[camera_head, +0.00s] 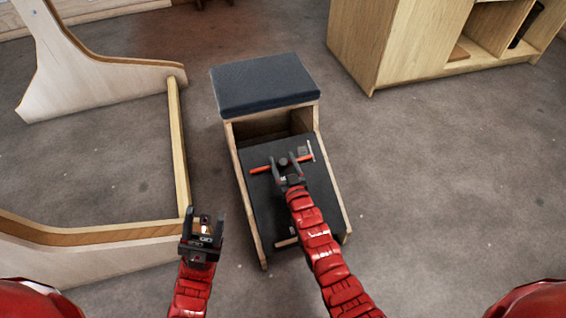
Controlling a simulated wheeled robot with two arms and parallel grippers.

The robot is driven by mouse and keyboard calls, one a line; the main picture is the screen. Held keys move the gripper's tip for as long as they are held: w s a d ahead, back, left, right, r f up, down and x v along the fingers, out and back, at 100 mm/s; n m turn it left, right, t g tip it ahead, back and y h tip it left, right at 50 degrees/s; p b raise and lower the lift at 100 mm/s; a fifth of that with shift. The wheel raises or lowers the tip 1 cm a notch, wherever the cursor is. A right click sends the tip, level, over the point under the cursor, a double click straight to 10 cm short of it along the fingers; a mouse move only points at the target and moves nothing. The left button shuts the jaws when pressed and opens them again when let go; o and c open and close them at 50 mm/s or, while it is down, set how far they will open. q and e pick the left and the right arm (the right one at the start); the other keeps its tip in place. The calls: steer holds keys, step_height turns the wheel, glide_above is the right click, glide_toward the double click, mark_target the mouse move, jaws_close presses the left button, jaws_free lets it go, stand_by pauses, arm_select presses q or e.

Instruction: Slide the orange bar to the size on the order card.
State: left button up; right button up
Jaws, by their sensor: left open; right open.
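The orange bar (259,170) lies across the dark sloped face of a wooden stand. Its middle is hidden behind my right gripper (284,160), which is open with its fingers over the bar. Whether the fingers touch the bar I cannot tell. A small grey piece (303,149) and a thin pale strip sit by the bar's right end. My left gripper (204,214) is open and empty, left of the stand and apart from it. I cannot make out an order card or any size marks.
The stand has a dark padded top (262,85) over an open compartment. A pale crosspiece (287,242) shows low on its slope. A wooden frame (181,145) stands at left, near my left gripper. A wooden cabinet (380,50) is at back right. The floor at right is clear.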

jaws_close()
stand_by(1.4)
